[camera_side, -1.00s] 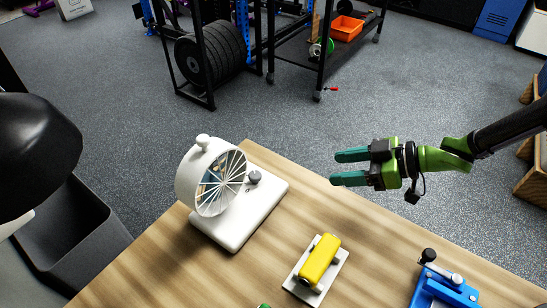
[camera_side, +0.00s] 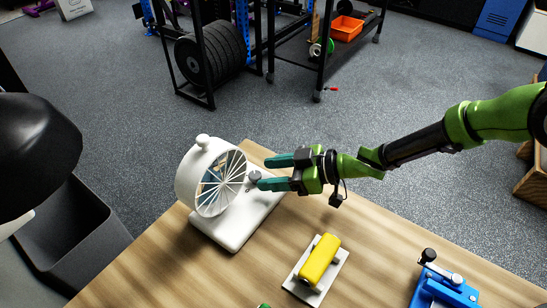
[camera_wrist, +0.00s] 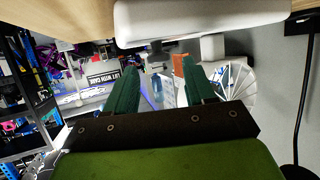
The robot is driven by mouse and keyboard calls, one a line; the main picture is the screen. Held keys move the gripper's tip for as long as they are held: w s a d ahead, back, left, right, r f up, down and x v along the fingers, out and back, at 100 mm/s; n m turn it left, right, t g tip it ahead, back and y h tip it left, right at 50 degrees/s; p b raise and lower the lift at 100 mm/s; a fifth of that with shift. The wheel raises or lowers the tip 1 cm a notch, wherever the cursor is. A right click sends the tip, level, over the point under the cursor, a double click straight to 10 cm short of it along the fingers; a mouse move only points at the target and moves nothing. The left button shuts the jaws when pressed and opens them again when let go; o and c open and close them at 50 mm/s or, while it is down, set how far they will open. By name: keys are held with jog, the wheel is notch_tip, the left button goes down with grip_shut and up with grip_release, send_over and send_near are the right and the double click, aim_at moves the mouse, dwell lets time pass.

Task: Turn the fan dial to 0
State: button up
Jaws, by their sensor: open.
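A white fan (camera_side: 203,180) with a round ribbed front stands on a white base (camera_side: 232,232) at the table's far left corner. Its small grey dial (camera_side: 254,177) sits on the base, right of the round front. My gripper (camera_side: 263,172) is open, its two green fingers pointing left at the dial. The fingertips are right beside the dial; I cannot tell whether they touch it. In the wrist view, the base (camera_wrist: 175,20) runs along the top and the ribbed fan (camera_wrist: 236,78) is right of the open fingers (camera_wrist: 162,68). The dial's setting is too small to read.
A yellow block on a pale plate (camera_side: 319,262) lies on the wooden table (camera_side: 375,270), front of the fan. A blue device with a black knob (camera_side: 445,288) is at the right. A black lamp head (camera_side: 35,150) hangs at the left. The table between yellow and blue things is clear.

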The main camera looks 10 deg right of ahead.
aim_at(255, 174)
jog(key=shift+x, duration=1.15)
jog(key=shift+d, duration=0.1)
jog(key=c, duration=1)
jog(key=shift+w, duration=0.1)
jog(key=n+g, duration=0.1)
jog(key=g, duration=0.1)
jog(key=w+n+g+y, duration=0.1)
jog(key=n+g, duration=0.1)
jog(key=shift+d+n, duration=0.15)
jog(key=shift+n, duration=0.15)
jog(key=n+g, duration=0.4)
jog(key=shift+w+g+h, duration=0.2)
jog(key=shift+g+h, duration=0.1)
jog(key=shift+h, duration=0.1)
jog(key=shift+w+a+r+n+g+h, duration=0.1)
jog(key=shift+n+g+h, duration=0.05)
jog(key=shift+n+g, duration=0.4)
jog(key=shift+a+n+g+h, duration=0.1)
jog(key=shift+n+g+h, duration=0.05)
jog(key=shift+n+g, duration=0.4)
